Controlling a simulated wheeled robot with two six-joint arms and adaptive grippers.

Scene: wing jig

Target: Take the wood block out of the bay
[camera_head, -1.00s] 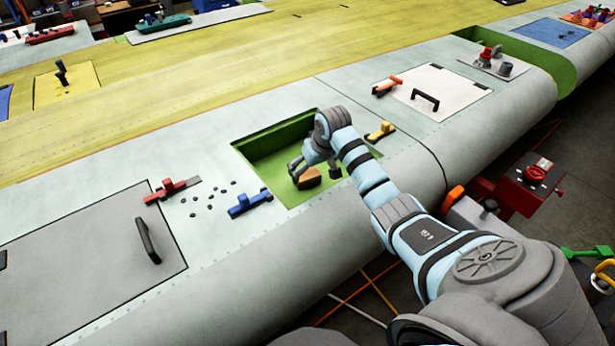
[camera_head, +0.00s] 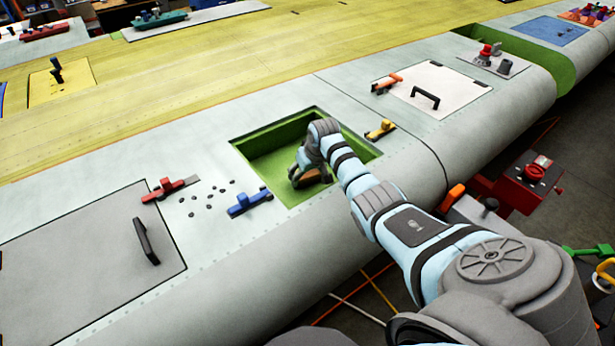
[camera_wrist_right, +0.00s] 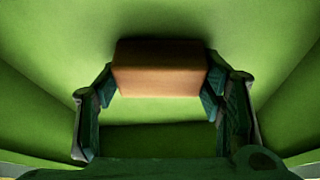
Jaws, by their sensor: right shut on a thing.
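The wood block (camera_head: 309,177) is in the green open bay (camera_head: 266,143), low between the bay's walls. It also shows in the right wrist view (camera_wrist_right: 160,70) as a brown block with a finger pad against each side. My right gripper (camera_head: 308,174) reaches down into the bay and is shut on the block; it also shows in the right wrist view (camera_wrist_right: 159,92). The fingers hide part of the block in the head view. I cannot tell whether the block touches the bay floor. My left gripper is not in view.
A blue clamp (camera_head: 249,202) stands at the bay's left edge and a yellow clamp (camera_head: 381,129) at its right. Several small dark fasteners (camera_head: 209,199) lie left of the blue clamp, near a red clamp (camera_head: 168,188). A grey panel with a handle (camera_head: 92,268) is further left.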

